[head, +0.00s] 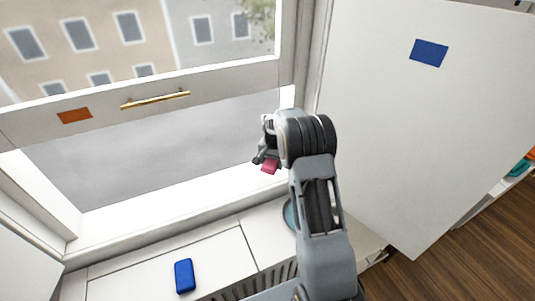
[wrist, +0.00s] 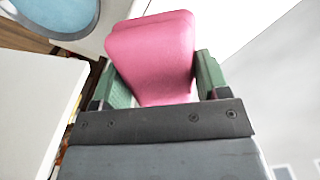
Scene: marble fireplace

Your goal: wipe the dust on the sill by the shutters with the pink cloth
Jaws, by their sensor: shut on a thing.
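My gripper (head: 264,159) is raised in front of the window, above the sill in the picture. It is shut on the pink cloth (head: 269,168), a folded block. In the wrist view the pink cloth (wrist: 150,55) sits between the two green fingers of my gripper (wrist: 158,80). The pale sill (head: 215,250) runs along the bottom of the window. I cannot make out any dust on it; my arm hides part of its right end. A large white panel (head: 410,130), probably a shutter, stands at the right with a blue patch.
A dark blue block (head: 184,276) lies on the sill at the front left. A bluish round dish (head: 290,214) is partly hidden behind my arm; a round bluish thing (wrist: 60,12) shows in the wrist view. The window frame has a brass handle (head: 155,99) and an orange patch (head: 74,115).

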